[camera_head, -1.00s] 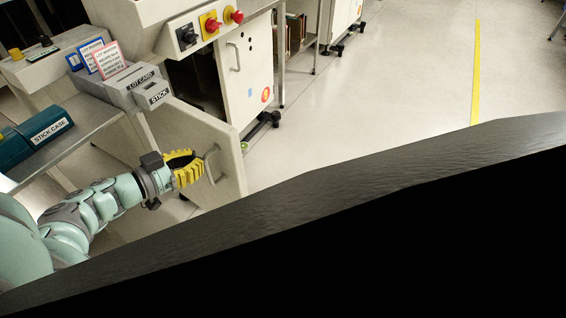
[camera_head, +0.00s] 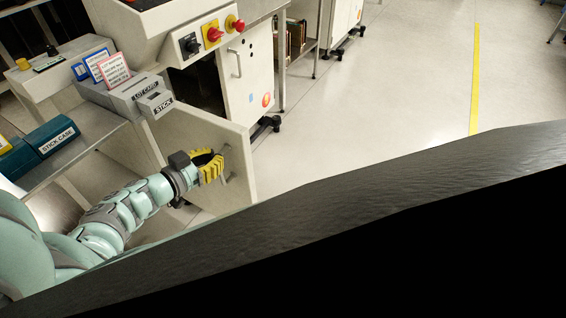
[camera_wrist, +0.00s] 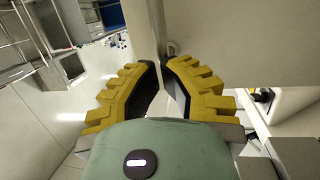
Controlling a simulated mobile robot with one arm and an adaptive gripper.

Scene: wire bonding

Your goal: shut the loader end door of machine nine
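The loader end door (camera_head: 205,130) is a beige panel standing open below the sticks bin, at the left-hand machine. A grey bar handle (camera_head: 226,165) is on its face near the free edge. My gripper (camera_head: 219,167) is at this handle, its yellow fingers drawn close together around the bar. In the wrist view my gripper (camera_wrist: 162,64) shows a narrow gap between the fingertips, and a handle end (camera_wrist: 172,48) shows just beyond them. The door (camera_wrist: 230,40) fills the upper right there. The fingers hide most of the bar.
The machine (camera_head: 175,40) carries a red stop button (camera_head: 236,24) and knobs. A shelf (camera_head: 95,140) holds a teal stick case (camera_head: 50,138); grey bins (camera_head: 140,95) stand above the door. Bare floor (camera_head: 380,90) lies right of the door. A dark surface (camera_head: 400,180) covers the foreground.

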